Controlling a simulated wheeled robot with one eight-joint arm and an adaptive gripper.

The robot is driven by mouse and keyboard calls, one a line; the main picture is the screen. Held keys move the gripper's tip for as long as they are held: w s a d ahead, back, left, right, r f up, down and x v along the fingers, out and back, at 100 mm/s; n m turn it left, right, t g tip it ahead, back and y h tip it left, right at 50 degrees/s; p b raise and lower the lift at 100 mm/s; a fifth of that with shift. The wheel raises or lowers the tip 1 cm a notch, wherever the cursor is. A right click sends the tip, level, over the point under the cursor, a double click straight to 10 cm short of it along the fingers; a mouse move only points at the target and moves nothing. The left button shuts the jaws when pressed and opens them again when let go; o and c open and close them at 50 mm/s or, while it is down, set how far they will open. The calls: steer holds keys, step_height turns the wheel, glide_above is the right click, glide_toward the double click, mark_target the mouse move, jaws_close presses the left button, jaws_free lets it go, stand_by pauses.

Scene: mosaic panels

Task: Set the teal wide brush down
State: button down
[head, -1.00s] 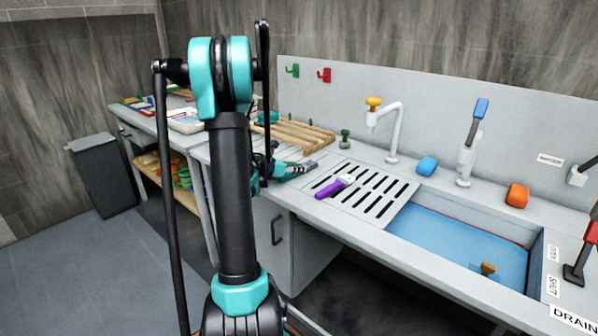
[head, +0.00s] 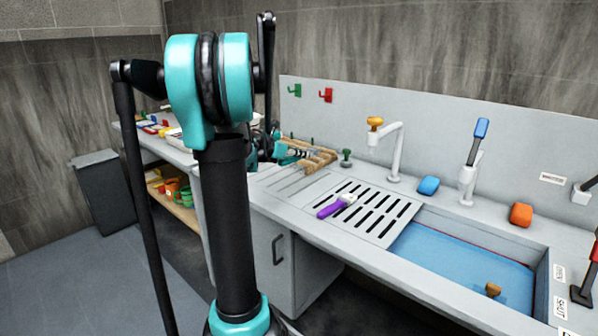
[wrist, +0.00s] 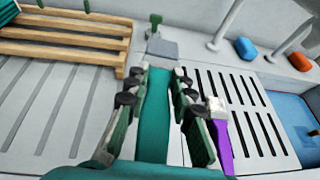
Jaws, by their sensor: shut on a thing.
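The teal wide brush (wrist: 155,115) is between the fingers of my gripper (wrist: 160,80) in the wrist view. Its teal body runs away from the camera. A grey block just past its far end may be its tip; I cannot tell. In the head view, my gripper (head: 288,152) is beside the wooden slatted rack (head: 322,160), partly hidden by my arm. The rack also shows at the upper left of the wrist view (wrist: 62,48). Whether the brush touches the counter is unclear.
A purple-handled tool (head: 332,207) lies on the slotted drain grate (head: 375,222), right of my gripper. A small green fitting (head: 346,158) stands behind. The blue-bottomed sink (head: 450,262) is farther right. Ribbed counter (wrist: 40,105) is bare in front of the rack.

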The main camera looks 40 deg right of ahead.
step_height(320, 180, up, 6)
steer(key=shift+f, duration=0.1)
steer(key=w+a+f+n+t+y, duration=0.1)
steer(key=w+a+f+n+t, duration=0.3)
steer(key=w+a, duration=0.55)
steer(key=w+a+f+n+t+y, duration=0.1)
steer(key=w+a+f+n+t, duration=0.2)
steer(key=w+a+f, duration=0.55)
steer(key=w+a+f+n+t+y, duration=0.1)
steer(key=a+f+n+t+y, duration=0.1)
steer(key=a, duration=0.9)
steer(key=w+a+f+n+t+y, duration=0.2)
steer(key=a+n+y, duration=0.1)
steer(key=a, duration=0.8)
steer(key=w+a+f+n+t+y, duration=0.1)
steer(key=a+f+n+t+y, duration=0.1)
steer(key=a, duration=1)
steer(key=shift+w+f+n, duration=0.25)
steer(key=shift+f+n, duration=0.15)
